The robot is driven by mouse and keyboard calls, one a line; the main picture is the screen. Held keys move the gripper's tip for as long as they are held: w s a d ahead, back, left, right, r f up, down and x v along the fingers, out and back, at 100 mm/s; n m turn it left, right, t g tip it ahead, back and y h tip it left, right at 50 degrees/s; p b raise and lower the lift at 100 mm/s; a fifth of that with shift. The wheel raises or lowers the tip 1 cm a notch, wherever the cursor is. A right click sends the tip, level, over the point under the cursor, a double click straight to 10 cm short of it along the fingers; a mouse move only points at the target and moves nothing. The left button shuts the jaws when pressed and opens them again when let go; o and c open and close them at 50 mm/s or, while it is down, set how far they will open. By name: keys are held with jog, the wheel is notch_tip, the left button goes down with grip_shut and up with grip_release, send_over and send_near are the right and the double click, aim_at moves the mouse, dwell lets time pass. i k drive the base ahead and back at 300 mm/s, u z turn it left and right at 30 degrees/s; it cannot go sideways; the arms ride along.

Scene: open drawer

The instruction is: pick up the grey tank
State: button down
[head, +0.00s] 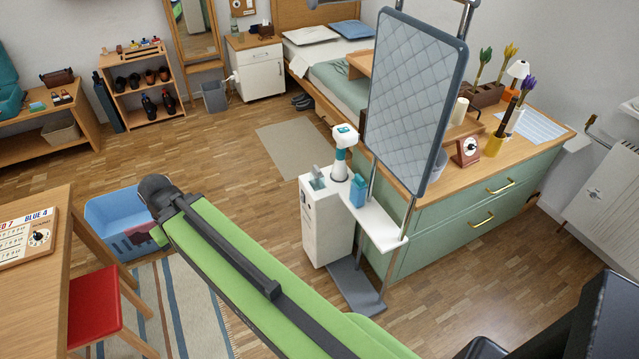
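I cannot clearly make out a grey tank. A tall, dark blue-grey upright object (106,103) stands on the floor against the left side of the shoe shelf; I cannot tell what it is. A small grey piece (317,178) sits on top of the white box-shaped unit (322,225) in the middle. My green arm runs from the bottom right up to a dark joint at the left. My gripper is not visible, so its opening and anything in it are hidden.
A blue bin (108,212) stands by the desk (35,255) and red stool (92,308). A grey quilted panel (415,95) rises before the green dresser (455,225), whose visible drawers look shut. Bare wooden floor (215,150) lies between the bin and the bed.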

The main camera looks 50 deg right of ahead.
aim_at(317, 178)
jog(key=k, duration=1.1)
jog(key=z, duration=0.65)
jog(key=i, duration=1.25)
jog(key=z, duration=0.55)
jog(key=k, duration=1.25)
jog(key=u, duration=0.65)
jog(key=i, duration=0.45)
jog(key=u, duration=0.55)
jog(key=i, duration=2.6)
jog(key=z, duration=0.8)
